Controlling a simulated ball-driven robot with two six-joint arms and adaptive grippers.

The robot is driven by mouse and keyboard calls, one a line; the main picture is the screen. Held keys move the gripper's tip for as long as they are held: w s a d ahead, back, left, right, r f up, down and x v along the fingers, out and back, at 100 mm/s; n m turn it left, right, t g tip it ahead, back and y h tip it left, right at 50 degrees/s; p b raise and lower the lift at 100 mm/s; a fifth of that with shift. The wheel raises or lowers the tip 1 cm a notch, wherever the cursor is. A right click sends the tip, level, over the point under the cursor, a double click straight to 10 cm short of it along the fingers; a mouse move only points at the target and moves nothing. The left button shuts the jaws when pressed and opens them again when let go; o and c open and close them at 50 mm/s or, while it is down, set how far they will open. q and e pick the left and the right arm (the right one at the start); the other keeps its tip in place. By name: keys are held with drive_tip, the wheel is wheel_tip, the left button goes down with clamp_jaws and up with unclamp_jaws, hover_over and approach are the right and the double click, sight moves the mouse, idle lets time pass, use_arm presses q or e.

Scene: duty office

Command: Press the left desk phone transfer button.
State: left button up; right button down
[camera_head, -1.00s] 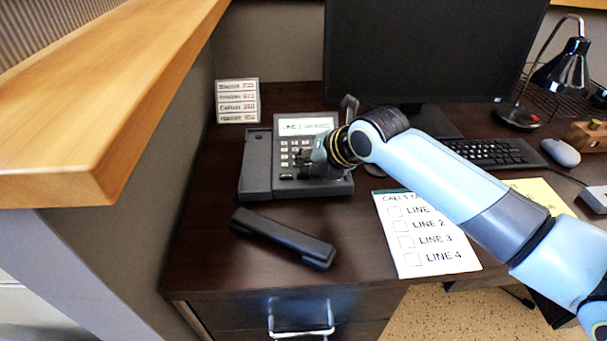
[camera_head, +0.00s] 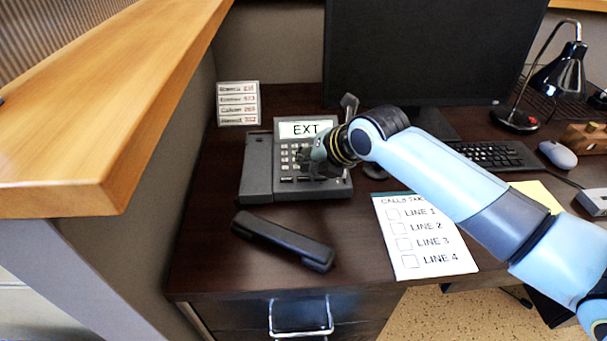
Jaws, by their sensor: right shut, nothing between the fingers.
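The grey desk phone (camera_head: 257,178) stands on the dark desk. Its screen (camera_head: 303,129) reads "EXT". The black handset (camera_head: 283,241) lies off its cradle on the desk in front of the phone. My right gripper (camera_head: 308,165) is shut and empty, over the phone's keypad. It hides the right part of the keys, so I cannot tell which key it touches or whether it touches one. The transfer button cannot be made out. My left gripper is not in view.
A call sheet (camera_head: 423,253) with lines 1 to 4 lies right of the phone. An extension card (camera_head: 238,103) stands behind it. A monitor (camera_head: 430,50), keyboard (camera_head: 495,154), mouse (camera_head: 559,153) and lamp (camera_head: 562,75) are at the right. A wooden ledge (camera_head: 110,150) rises at the left.

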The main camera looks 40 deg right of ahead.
sight(307, 176)
wheel_tip(307, 176, up, 5)
drive_tip(key=p, duration=0.4)
drive_tip(key=shift+p, duration=0.35)
idle(3.6)
